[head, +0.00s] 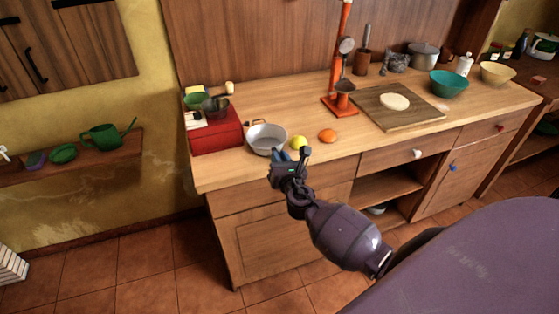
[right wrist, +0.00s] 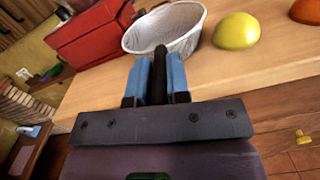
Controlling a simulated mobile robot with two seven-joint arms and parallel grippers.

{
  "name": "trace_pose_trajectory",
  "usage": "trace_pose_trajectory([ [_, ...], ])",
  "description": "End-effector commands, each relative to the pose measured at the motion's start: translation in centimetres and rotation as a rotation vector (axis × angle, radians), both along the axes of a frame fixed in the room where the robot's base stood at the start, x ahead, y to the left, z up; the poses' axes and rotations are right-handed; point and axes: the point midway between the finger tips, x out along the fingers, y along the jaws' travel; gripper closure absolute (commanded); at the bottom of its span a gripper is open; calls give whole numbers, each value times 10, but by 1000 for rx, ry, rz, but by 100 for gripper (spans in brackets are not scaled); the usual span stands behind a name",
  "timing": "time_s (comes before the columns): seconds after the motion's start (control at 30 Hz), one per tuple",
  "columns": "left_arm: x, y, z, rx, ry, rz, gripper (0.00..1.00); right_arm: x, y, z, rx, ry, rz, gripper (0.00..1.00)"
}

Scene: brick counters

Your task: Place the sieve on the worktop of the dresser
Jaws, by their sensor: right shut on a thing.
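The sieve (head: 267,138) is a pale metal mesh bowl with a dark handle, over the front left part of the dresser's worktop (head: 309,158). My right gripper (head: 291,155) is at the front edge of the worktop, shut on the sieve's handle. In the right wrist view the black handle (right wrist: 159,75) runs between the blue fingers to the sieve's bowl (right wrist: 166,30). The bowl sits upright or nearly so. I cannot tell whether its underside touches the worktop. My left gripper is out of view.
A red box (head: 216,133) stands close left of the sieve, with a dark pan on top. A yellow lemon (head: 299,143) and an orange fruit (head: 328,136) lie to the right.

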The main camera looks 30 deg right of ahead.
Motion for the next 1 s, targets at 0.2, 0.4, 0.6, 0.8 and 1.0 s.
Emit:
trace_pose_trajectory([
  [0.2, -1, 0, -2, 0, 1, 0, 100, 0, 0, -1, 0, -1, 0, 100],
  [0.4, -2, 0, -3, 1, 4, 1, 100, 0, 0, -1, 0, -1, 0, 64],
  [0.6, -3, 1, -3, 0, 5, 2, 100, 0, 0, -1, 0, -1, 0, 58],
  [0.8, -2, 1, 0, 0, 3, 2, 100, 0, 0, 2, 0, -1, 0, 58],
  [1.0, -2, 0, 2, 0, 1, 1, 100, -25, 7, -1, 0, 2, 0, 58],
])
